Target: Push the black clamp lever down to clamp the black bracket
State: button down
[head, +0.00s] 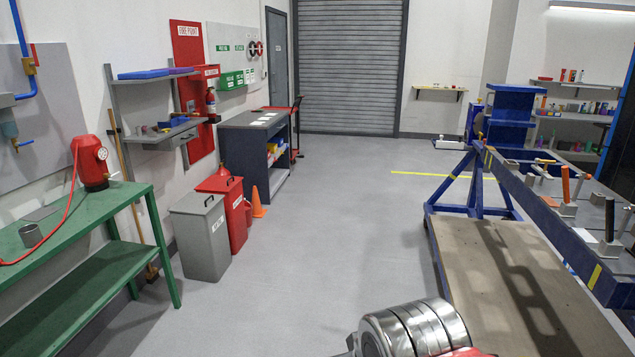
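The rotary jig's long blue beam (540,201) runs along the right side of the head view, above a bare board. A black clamp lever (609,220) stands roughly upright near its close end, on a grey clamp block (610,247). Another thin lever (626,219) stands just to its right, at the picture's edge. I cannot make out the black bracket clearly. My gripper is not in view, so its relation to the lever cannot be seen.
An orange lever (565,184) stands farther along the beam. The jig's blue frame (433,226) stands beside open grey floor (330,240). A green bench (90,213), grey bin (200,236), red bin (228,210) and orange cone (257,203) are at left.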

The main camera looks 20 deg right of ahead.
aim_at(609, 200)
jog(key=z, duration=0.35)
jog(key=i, duration=0.7)
jog(key=z, duration=0.7)
jog(key=i, duration=0.55)
jog(key=z, duration=0.35)
